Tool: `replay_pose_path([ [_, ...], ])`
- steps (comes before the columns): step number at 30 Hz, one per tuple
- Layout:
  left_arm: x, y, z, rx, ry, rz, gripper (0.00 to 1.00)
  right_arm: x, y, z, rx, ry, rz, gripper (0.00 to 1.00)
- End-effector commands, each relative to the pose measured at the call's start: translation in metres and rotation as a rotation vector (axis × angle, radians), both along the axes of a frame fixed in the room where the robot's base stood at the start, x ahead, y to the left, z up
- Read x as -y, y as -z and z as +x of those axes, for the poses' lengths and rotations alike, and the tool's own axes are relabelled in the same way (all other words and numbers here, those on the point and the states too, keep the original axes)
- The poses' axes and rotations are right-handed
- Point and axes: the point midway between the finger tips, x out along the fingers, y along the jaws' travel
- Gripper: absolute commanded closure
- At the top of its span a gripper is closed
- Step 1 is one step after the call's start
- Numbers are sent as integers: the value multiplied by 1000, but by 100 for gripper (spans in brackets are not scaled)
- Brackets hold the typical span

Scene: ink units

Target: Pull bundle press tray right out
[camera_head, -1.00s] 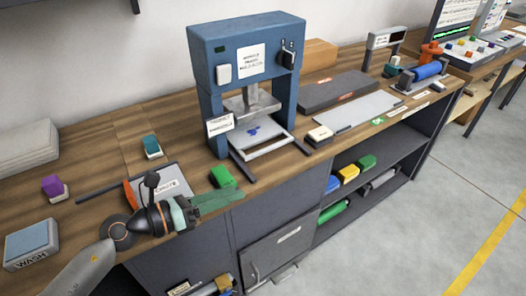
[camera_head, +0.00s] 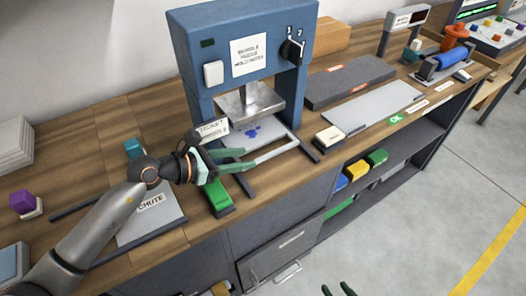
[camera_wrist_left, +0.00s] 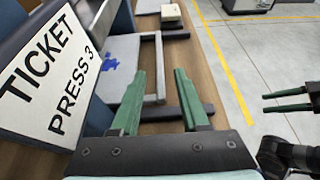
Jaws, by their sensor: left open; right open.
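The bundle press (camera_head: 182,50) is a blue frame with a metal press head. Its pale tray (camera_head: 268,138) lies under the head, with a blue mark on it and a light handle bar (camera_head: 278,151) along its front. My left gripper (camera_head: 245,160) is open at the left end of this bar. In the left wrist view the handle bar (camera_wrist_left: 160,65) shows between the open fingers (camera_wrist_left: 160,75), with no grip on it.
A ticket sign (camera_wrist_left: 50,80) stands close to the left of my left gripper. A green block (camera_head: 219,198) lies below it, and a cream block (camera_head: 329,138) right of the tray. Dark rails flank the tray. The floor in front is free.

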Motion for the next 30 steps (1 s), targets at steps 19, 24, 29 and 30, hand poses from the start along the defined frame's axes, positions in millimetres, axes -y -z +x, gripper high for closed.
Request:
replay_pose_path([
  [19, 52, 27, 38, 1, -1, 1, 55, 0, -2, 4, 8, -1, 0, 50],
  [24, 52, 27, 38, 1, -1, -1, 57, 0, -2, 4, 8, -1, 0, 50],
  [29, 52, 27, 38, 1, -1, -1, 75, 0, -2, 4, 8, -1, 0, 50],
  [30, 52, 27, 38, 1, -1, -1, 80, 0, -2, 4, 8, -1, 0, 50],
])
